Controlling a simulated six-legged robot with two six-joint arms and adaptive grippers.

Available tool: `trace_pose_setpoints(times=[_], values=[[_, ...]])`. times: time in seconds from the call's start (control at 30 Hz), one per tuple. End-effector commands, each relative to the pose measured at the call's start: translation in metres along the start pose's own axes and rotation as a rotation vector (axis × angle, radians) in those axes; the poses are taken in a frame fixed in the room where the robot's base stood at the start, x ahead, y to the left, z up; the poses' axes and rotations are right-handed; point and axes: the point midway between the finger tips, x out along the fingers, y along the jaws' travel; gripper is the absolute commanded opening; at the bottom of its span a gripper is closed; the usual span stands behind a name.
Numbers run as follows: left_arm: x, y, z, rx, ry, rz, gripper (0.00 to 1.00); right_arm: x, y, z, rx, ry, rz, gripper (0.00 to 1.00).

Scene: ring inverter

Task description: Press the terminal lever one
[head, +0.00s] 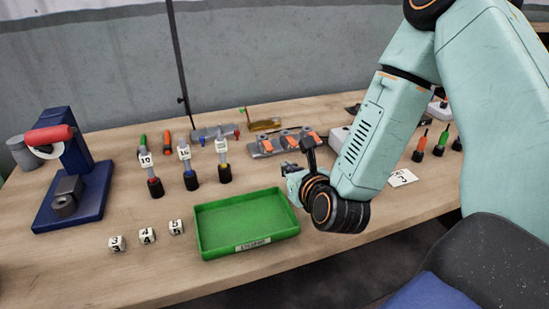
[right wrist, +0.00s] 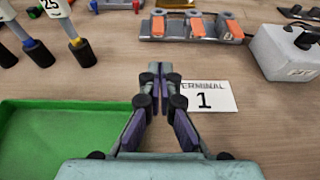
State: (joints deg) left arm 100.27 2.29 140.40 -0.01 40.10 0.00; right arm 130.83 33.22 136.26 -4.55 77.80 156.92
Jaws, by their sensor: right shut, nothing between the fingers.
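A grey terminal block (head: 283,150) with orange levers stands behind the green tray in the head view. In the right wrist view the block (right wrist: 180,38) is at the top, with orange levers (right wrist: 158,26), (right wrist: 196,28) and (right wrist: 234,29). A white card (right wrist: 209,96) reading "TERMINAL 1" lies on the table in front of it. My right gripper (right wrist: 160,82) is shut and empty, its fingertips over the table beside the card's left edge, short of the block. It also shows in the head view (head: 287,170), apart from the block. My left gripper is out of view.
A green tray (head: 204,228) lies left of my right gripper. Several ferrule tools with numbered tags (head: 183,153) stand behind it. A grey box (right wrist: 280,55) sits right of the block. Numbered cubes (head: 147,236) and a blue press (head: 85,155) are at left.

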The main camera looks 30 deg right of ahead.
Motion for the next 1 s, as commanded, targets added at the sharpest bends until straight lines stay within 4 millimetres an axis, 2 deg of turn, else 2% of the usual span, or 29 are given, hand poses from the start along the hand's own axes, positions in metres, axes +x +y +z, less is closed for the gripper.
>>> trace_pose_setpoints(times=[0.23, 0.7, 1.0], values=[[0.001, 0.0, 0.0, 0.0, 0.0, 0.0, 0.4, 0.009, 0.0, 0.0, -0.003, -0.001, 0.0, 0.0], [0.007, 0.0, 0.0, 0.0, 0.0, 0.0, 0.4, 0.085, 0.0, 0.001, -0.003, -0.001, 0.0, 0.0], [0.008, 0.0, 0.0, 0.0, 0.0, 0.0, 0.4, 0.103, 0.0, 0.001, -0.001, 0.0, 0.0, 0.0]])
